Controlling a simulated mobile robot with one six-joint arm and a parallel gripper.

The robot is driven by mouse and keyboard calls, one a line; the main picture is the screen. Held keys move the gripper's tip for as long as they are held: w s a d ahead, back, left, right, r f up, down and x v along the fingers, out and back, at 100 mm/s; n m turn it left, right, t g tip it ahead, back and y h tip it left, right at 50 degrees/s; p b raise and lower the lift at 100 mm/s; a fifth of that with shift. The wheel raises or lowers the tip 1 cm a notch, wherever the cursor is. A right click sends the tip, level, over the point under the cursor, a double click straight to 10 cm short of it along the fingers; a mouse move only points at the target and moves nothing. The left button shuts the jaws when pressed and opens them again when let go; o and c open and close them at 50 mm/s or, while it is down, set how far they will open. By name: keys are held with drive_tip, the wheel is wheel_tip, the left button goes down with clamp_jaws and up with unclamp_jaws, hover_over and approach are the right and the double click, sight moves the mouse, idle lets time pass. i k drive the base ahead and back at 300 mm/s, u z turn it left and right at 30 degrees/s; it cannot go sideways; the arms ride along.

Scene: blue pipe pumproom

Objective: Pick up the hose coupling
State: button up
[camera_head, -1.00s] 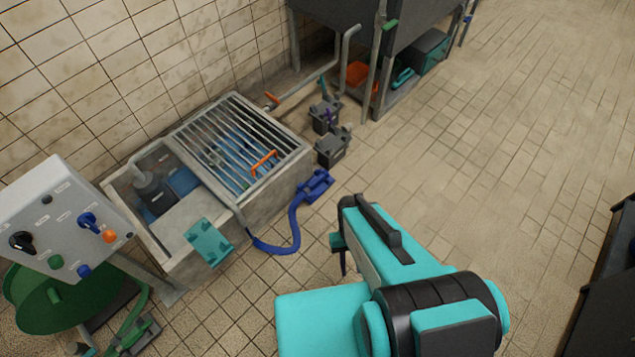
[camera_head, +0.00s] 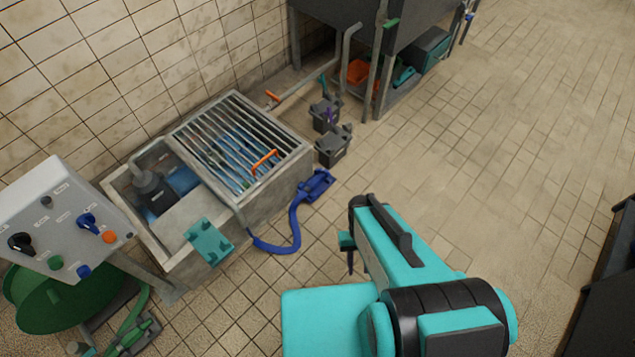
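A blue fitting (camera_head: 317,184), which looks like the hose coupling, lies on the tiled floor by the front right corner of the sump. It is at the end of a curved blue hose (camera_head: 294,225) that runs down the sump's side. My gripper (camera_head: 350,262) shows only partly, as a small teal part with a thin dark finger beyond my teal arm. It is in front of and to the right of the hose, apart from the fitting in the picture. My arm hides the rest of the gripper, so its opening and any held object cannot be seen.
The concrete sump (camera_head: 270,195) has a metal grate (camera_head: 225,130) with an orange handle (camera_head: 264,161). A teal bracket (camera_head: 209,241) sits on its front edge. Dark grey boxes (camera_head: 333,147) stand behind the fitting. A control panel (camera_head: 62,222) is at left.

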sight(319, 180)
drive_tip(key=z, duration=0.15)
drive_tip(key=k, duration=1.1)
drive_tip(key=u, duration=1)
drive_tip(key=i, duration=1.65)
drive_tip(key=u, duration=0.1)
